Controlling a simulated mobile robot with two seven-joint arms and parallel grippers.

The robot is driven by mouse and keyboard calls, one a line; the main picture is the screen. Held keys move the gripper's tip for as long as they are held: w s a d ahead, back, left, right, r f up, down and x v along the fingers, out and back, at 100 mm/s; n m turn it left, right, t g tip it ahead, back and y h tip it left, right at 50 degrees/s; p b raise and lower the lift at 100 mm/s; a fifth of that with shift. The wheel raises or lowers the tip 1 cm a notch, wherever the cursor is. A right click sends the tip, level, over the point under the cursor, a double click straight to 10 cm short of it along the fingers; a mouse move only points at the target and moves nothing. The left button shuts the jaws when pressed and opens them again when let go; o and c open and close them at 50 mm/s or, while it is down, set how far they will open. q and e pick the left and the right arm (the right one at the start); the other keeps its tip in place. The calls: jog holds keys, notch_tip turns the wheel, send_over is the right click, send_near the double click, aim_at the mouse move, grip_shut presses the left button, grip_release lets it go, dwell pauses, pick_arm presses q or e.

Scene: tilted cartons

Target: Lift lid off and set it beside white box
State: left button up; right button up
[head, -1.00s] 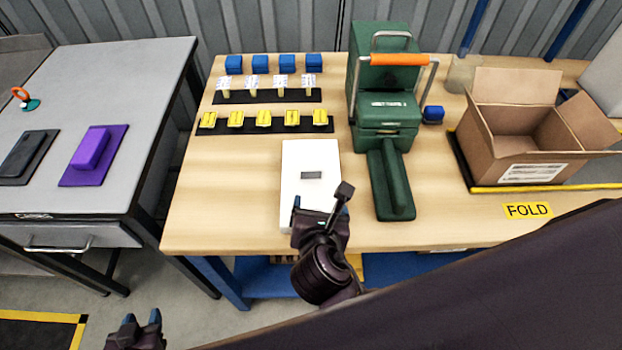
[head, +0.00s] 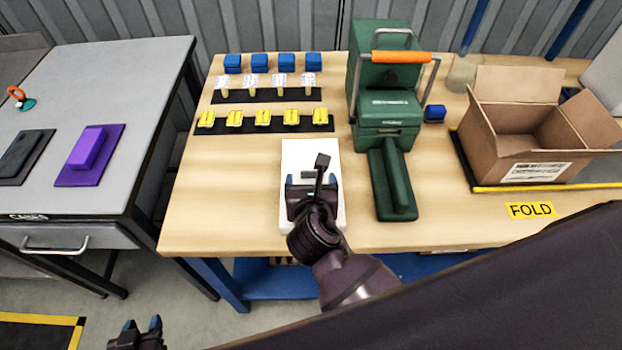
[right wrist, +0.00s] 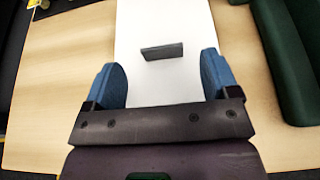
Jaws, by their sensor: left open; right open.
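The white box (head: 311,155) sits on the wooden table, its flat white lid (right wrist: 165,22) facing up. My right gripper (head: 311,181) is over the lid, open. In the right wrist view its blue fingers (right wrist: 160,78) are either side of the handle's near side, with nothing between them; I cannot tell their height above the lid. My left gripper (head: 136,328) is open and empty, low at the left, away from the tables.
A green press (head: 388,120) stands close right of the box. An open carton (head: 530,135) is at the right. Bare wood (head: 225,200) lies left of the box.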

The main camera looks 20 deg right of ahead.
aim_at(312, 173)
jog(key=shift+x, duration=1.55)
jog(key=shift+s+d, duration=0.1)
jog(key=c, duration=1)
